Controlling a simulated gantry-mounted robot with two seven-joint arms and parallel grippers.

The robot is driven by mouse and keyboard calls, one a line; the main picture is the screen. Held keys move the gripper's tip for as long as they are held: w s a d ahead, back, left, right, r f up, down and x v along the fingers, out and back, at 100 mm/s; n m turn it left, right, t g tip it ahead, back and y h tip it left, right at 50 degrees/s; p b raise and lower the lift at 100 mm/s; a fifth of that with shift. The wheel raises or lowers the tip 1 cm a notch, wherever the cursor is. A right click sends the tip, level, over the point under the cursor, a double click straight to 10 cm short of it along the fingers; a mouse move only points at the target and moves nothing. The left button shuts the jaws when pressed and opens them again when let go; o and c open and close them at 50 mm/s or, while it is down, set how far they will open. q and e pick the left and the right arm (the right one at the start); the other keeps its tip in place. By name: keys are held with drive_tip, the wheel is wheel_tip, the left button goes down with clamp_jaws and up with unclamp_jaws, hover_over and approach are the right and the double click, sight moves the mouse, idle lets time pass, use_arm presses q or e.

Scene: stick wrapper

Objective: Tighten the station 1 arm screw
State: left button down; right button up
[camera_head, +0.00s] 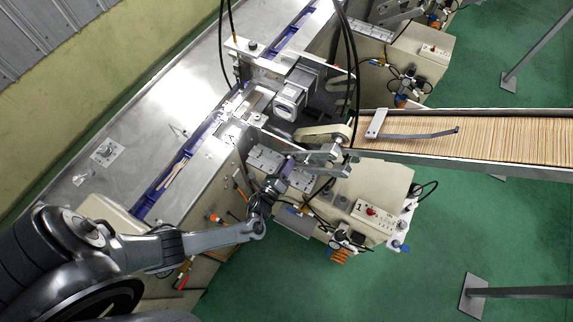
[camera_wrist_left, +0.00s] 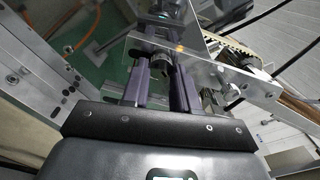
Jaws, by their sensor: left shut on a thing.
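The station 1 machine carries a cream box (camera_head: 378,215) marked "1" with a red button. A metal arm (camera_head: 322,160) extends over this station beside the stick chute. My left gripper (camera_head: 288,166) reaches in from the lower left to the near end of this arm. In the left wrist view, the two purple-grey fingers of my left gripper (camera_wrist_left: 161,72) stand on both sides of a small dark round screw head (camera_wrist_left: 160,64) at a clear plate, and are shut on it. The fingers partly hide the screw. In the head view the screw is too small to make out. My right gripper is not in view.
A chute (camera_head: 480,138) full of wooden sticks runs off to the right. A blue-edged conveyor channel (camera_head: 180,168) runs diagonally along the steel table (camera_head: 130,140). Black cables (camera_head: 352,60) hang near the station. Green floor shows at the lower right.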

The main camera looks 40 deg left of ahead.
use_arm(q)
drive_tip(key=c, duration=0.9)
unclamp_jaws()
drive_tip(key=shift+o, duration=0.2)
drive_tip(key=shift+s, duration=0.1)
drive_tip(key=v, duration=1)
drive_tip(key=shift+s, duration=0.3)
drive_tip(key=shift+d, duration=0.1)
